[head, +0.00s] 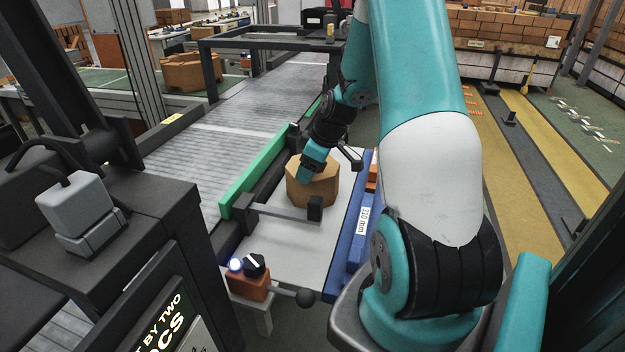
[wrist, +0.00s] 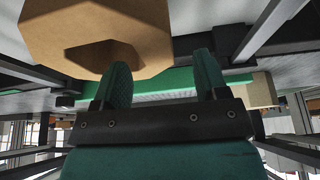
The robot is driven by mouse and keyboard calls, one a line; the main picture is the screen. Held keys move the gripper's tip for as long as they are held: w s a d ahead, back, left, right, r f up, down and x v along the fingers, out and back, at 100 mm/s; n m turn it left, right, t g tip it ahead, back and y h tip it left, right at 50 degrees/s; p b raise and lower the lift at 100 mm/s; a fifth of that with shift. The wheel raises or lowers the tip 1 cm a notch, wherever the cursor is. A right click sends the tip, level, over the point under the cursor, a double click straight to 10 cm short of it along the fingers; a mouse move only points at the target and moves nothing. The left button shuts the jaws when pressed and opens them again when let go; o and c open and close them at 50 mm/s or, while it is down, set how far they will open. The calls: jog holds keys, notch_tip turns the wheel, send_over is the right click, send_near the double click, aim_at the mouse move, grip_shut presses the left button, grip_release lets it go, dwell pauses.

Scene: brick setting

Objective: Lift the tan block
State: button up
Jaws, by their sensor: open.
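The tan block (head: 322,188) is a chunky many-sided piece standing on the pale table in the head view. In the wrist view, the tan block (wrist: 110,25) fills the upper left and shows an angular hollow. My gripper (head: 306,176) is at the block's left side in the head view and covers part of it. In the wrist view, my gripper (wrist: 160,66) has its two teal fingers apart. The left finger overlaps the block's lower edge in the picture, and the right finger is clear of it. I cannot tell whether they touch.
A dark bar with an upright end (head: 315,209) stands in front of the block. A roller conveyor (head: 190,160) runs along the left.

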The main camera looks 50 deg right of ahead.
jog(key=x, duration=0.3)
jog(key=p+x, duration=0.1)
jog(key=x, duration=0.1)
jog(key=shift+s+d+f, duration=0.15)
jog(key=shift+d+f, duration=0.1)
grip_shut()
jog(key=shift+r, duration=0.1)
